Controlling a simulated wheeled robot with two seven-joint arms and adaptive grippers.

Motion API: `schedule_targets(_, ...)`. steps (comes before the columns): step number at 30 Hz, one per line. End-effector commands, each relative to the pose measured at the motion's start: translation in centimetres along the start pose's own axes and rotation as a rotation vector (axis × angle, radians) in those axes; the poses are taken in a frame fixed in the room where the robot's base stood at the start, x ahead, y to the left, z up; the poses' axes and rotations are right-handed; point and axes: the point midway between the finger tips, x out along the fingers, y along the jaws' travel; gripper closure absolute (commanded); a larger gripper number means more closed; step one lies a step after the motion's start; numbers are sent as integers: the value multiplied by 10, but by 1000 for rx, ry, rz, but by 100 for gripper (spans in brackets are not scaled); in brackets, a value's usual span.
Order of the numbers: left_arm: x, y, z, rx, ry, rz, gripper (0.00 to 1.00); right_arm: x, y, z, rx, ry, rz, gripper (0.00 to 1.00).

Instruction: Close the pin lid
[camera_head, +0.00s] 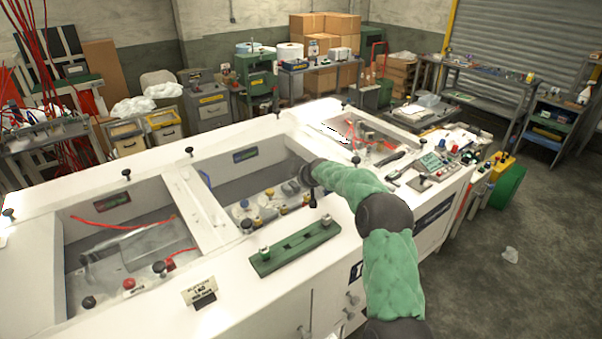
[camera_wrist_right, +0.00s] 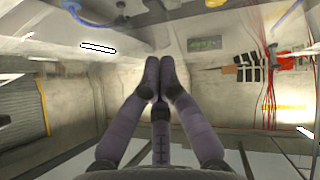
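A white machine (camera_head: 240,300) with open recessed bays fills the middle of the head view. The left bay (camera_head: 125,250) and the middle bay (camera_head: 250,185) show coloured knobs and fittings inside. I cannot tell which part is the pin lid. My right arm, in a green quilted sleeve, comes in from the bottom right. Its dark gripper end (camera_head: 308,174) is over the right side of the middle bay, its fingers too small to make out there. In the right wrist view the fingertips (camera_wrist_right: 160,73) are together with nothing seen between them. My left gripper is out of view.
A green bar with knobs (camera_head: 295,248) and a small sign (camera_head: 199,292) are on the machine's front edge. Tools and a switch box (camera_head: 432,162) lie on its right end. Open grey floor (camera_head: 510,290) is at the right; benches and boxes (camera_head: 325,35) stand behind.

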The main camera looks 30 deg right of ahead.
Motion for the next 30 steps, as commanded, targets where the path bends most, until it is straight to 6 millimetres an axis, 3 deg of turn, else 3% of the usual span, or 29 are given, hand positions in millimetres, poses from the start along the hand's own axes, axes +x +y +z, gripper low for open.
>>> schedule_targets(3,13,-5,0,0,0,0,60,16,-6,16,0,1,1,100)
schedule_targets(9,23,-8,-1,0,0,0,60,29,-12,28,-1,0,0,100)
schedule_targets(30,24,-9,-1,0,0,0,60,32,-14,32,-1,-3,-2,100)
